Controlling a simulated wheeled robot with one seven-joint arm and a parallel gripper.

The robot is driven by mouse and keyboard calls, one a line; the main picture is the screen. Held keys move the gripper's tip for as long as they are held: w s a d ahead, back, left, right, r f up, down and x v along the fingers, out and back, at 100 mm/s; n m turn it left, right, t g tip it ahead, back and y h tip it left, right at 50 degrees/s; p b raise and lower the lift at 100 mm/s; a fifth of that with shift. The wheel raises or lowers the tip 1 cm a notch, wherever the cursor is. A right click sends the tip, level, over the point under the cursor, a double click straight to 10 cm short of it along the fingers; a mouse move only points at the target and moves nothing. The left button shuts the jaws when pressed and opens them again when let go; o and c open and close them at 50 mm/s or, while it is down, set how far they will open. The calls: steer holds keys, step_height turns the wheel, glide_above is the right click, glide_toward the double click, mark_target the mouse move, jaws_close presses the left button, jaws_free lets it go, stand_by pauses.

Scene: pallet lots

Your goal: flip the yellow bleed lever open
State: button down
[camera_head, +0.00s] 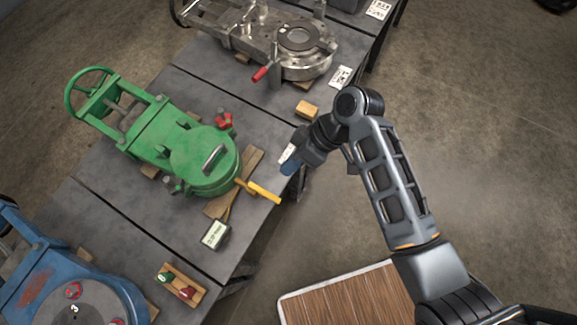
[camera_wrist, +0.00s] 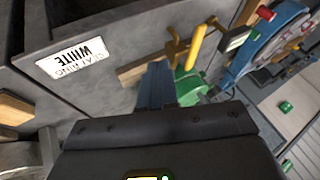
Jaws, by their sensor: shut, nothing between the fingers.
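The yellow bleed lever (camera_head: 262,192) sticks out from the right side of the green valve (camera_head: 185,148), over the table's edge, in the head view. In the wrist view the yellow lever (camera_wrist: 197,45) rises beyond my fingertips, with part of the green valve (camera_wrist: 189,86) below it. My gripper (camera_head: 290,160) is shut and empty, up and to the right of the lever in the head view, at the table's edge. In the wrist view its closed fingers (camera_wrist: 157,85) point toward the lever, with no clear contact visible.
A blue valve (camera_head: 75,290) stands at lower left, a bare metal one (camera_head: 285,45) at the top. A small display box (camera_head: 216,235), a wooden button block (camera_head: 180,287) and a yellowish block (camera_head: 307,109) lie on the table (camera_head: 110,215). Open floor lies right.

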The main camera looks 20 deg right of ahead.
steer(key=v, duration=0.8)
steer(key=shift+d, duration=0.15)
